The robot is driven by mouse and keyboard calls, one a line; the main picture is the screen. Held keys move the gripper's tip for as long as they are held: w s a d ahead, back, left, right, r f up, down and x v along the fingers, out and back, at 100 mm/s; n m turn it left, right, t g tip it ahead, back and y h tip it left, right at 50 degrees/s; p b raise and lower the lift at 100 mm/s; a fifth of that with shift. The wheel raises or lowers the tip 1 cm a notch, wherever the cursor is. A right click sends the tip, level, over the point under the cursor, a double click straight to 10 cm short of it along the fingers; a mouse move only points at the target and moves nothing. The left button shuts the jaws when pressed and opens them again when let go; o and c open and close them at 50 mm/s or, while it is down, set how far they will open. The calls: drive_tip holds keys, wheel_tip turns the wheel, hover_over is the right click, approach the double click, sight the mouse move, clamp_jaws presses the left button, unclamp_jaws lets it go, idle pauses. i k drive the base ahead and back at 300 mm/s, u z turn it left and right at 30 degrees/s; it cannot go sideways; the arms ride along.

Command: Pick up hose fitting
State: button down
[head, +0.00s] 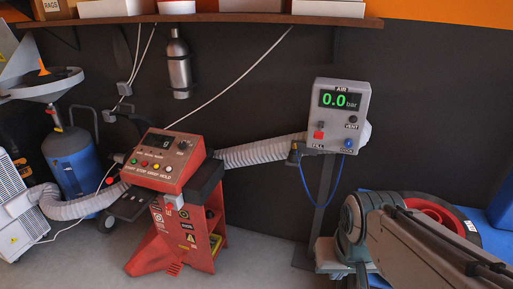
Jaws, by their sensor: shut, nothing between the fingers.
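A small dark fitting (295,154) sits at the left side of the grey air panel (342,116), at the end of a thin blue hose (312,203). This looks like the hose fitting, but it is too small to make out in detail. The blue hose loops down from it and back up to the panel's lower right. A pale corrugated hose (262,153) runs behind the fitting. My arm shows at the lower right, apart from the fitting. My gripper is not in view.
A red control stand (168,160) stands left of the panel's post (325,195). A blue tank (70,165) and white unit (18,215) are at the far left. A shelf (200,17) runs above. Grey floor is clear between the red stand and post.

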sight(294, 149)
drive_tip(key=k, duration=0.65)
drive_tip(key=u, duration=0.55)
drive_tip(key=i, duration=0.9)
drive_tip(key=u, duration=0.55)
drive_tip(key=i, duration=1)
drive_tip(key=z, duration=1)
drive_tip(key=i, duration=0.9)
drive_tip(key=z, duration=0.7)
